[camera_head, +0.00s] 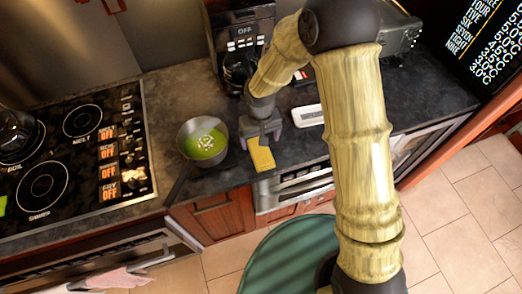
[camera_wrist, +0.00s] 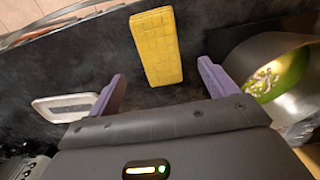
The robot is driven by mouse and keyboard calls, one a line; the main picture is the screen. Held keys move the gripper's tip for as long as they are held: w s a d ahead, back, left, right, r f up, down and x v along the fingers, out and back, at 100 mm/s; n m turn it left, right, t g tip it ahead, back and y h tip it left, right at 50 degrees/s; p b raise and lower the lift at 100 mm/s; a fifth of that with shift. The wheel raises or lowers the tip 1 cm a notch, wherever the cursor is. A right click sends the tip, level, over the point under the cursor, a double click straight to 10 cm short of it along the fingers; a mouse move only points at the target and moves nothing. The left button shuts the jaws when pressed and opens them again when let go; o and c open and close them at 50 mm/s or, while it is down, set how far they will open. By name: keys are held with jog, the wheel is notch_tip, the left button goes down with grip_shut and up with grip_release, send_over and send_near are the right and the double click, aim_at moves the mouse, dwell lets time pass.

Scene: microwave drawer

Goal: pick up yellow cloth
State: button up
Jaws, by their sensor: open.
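The yellow cloth (camera_head: 261,154) lies flat on the dark counter near its front edge, right of a pot. In the wrist view the yellow cloth (camera_wrist: 157,46) is a folded rectangle with a grid pattern, beyond the fingertips and roughly between their lines. My gripper (camera_head: 261,137) is just above and behind the cloth in the head view. In the wrist view my gripper (camera_wrist: 160,82) shows two purple fingers spread wide, with nothing held between them. The exact height above the counter is hard to tell.
A pot of green soup (camera_head: 203,142) stands close left of the cloth, its handle toward the front edge. A white tray (camera_head: 308,115) lies to the right. A coffee machine (camera_head: 241,45) stands behind. The stove (camera_head: 75,160) is at the left.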

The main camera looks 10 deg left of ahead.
aim_at(261, 152)
jog(key=shift+f, duration=0.75)
jog(key=shift+s+d+f+p, duration=0.15)
jog(key=shift+s+f+p, duration=0.05)
jog(key=shift+f+p, duration=0.4)
jog(key=shift+s+d+f+p, duration=0.15)
jog(key=shift+f+p, duration=0.55)
jog(key=shift+f, duration=1.3)
jog(key=c, duration=1.1)
